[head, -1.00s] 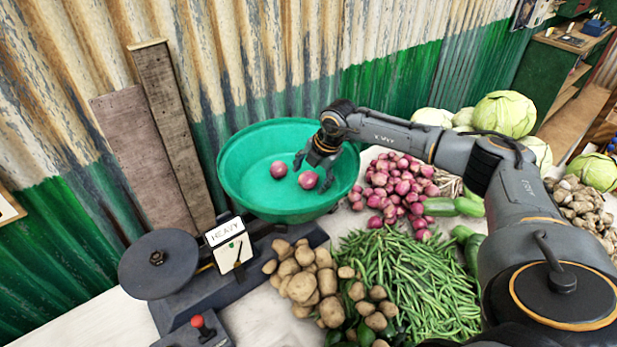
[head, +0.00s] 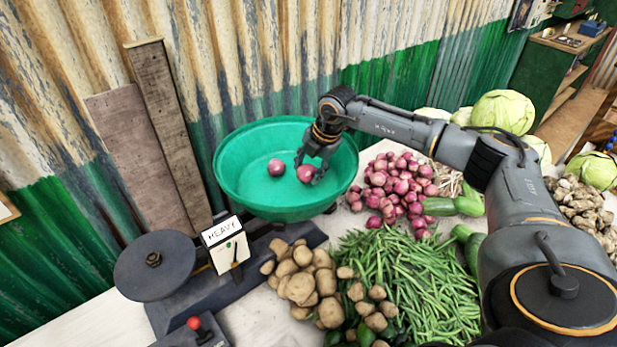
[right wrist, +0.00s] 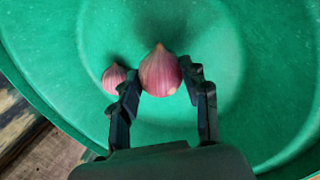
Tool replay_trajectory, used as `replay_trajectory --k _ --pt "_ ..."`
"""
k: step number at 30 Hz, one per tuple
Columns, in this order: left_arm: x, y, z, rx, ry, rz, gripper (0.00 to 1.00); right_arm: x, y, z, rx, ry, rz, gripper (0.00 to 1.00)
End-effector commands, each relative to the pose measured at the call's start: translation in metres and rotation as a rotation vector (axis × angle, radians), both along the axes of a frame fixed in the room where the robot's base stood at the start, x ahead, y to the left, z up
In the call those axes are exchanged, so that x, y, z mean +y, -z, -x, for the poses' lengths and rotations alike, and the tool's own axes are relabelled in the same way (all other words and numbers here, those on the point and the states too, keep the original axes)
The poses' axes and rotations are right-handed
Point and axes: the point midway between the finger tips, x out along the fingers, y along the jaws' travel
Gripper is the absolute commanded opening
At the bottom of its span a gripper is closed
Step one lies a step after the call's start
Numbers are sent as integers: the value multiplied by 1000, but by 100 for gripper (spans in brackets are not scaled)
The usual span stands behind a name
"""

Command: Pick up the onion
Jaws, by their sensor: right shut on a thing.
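Two reddish-purple onions are in the green bowl (head: 240,195) of the balance. One onion (head: 306,173) is between the fingers of my right gripper (head: 312,168), which is shut on it. In the right wrist view this onion (right wrist: 160,72) sits between the fingertips, its pointed tip up in the picture. The other onion (head: 277,168) lies apart on the left in the bowl, and it also shows in the right wrist view (right wrist: 114,77), partly hidden by a finger. I cannot tell whether the held onion still touches the bowl. My left gripper is not in view.
The balance has a dark plate (head: 156,262) and a sign reading HEAVY (head: 224,232). Potatoes (head: 300,275), green beans (head: 405,275) and a heap of onions (head: 395,190) lie in front and right of the bowl. The corrugated wall (head: 330,60) stands close behind.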

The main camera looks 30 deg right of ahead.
Motion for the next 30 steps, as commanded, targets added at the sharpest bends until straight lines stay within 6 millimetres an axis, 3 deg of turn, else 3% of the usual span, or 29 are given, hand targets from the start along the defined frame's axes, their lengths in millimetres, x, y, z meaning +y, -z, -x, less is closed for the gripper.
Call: replay_trajectory --k 1,9,19,30 --pt "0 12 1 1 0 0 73 0 -5 -1 -7 0 0 12" --pt "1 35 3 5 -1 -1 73 35 -65 36 -9 -5 0 12" --pt "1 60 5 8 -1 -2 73 82 -97 88 -5 -2 0 12" --pt "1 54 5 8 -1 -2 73 95 -118 103 -3 1 -1 12"
